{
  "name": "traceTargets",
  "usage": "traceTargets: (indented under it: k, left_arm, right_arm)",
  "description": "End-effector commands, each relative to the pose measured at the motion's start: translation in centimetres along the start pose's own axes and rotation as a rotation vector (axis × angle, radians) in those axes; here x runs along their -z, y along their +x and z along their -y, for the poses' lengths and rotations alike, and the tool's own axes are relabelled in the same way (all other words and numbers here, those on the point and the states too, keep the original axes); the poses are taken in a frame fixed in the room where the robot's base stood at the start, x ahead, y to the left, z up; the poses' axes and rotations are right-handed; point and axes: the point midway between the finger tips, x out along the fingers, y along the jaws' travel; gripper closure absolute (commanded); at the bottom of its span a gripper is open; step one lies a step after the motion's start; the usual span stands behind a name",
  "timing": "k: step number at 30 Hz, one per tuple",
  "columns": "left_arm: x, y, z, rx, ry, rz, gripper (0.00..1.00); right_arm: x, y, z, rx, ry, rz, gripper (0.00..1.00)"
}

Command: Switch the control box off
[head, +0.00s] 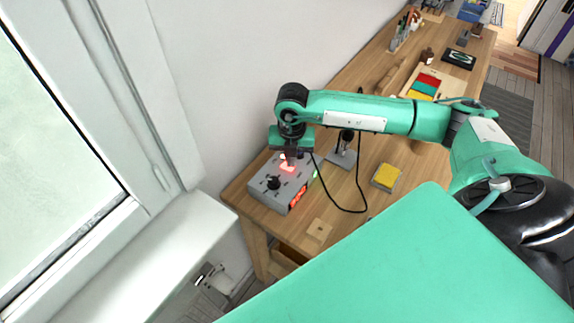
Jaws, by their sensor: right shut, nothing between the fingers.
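The control box (264,191) is a grey box on the near left end of the wooden table. It has a black knob on top, a lit red part near its back edge and a glowing red display on its front side. My right gripper (290,157) is shut and empty, pointing down over the back part of the box top, close to the lit red part. I cannot tell whether the fingertips touch it. The gripper and wrist hide part of the box's back edge. My left gripper is not in view.
The wooden table (345,205) runs away to the upper right along a white wall. A black cable loops beside a small grey stand (343,158). A yellow block (387,177) and a small wooden plate (319,230) lie nearby. A window is at left.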

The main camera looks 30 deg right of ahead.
Motion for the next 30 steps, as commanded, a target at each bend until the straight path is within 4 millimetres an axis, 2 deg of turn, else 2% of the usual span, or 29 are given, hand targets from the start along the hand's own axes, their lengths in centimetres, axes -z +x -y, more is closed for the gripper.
traceTargets:
  k: [23, 30]
  left_arm:
    - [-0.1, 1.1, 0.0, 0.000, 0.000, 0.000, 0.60]
    - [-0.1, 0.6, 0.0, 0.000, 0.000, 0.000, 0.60]
  right_arm:
    - [0.0, 1.3, 0.0, 0.000, 0.000, 0.000, 1.00]
    - [0.0, 0.6, 0.0, 0.001, 0.000, -0.001, 1.00]
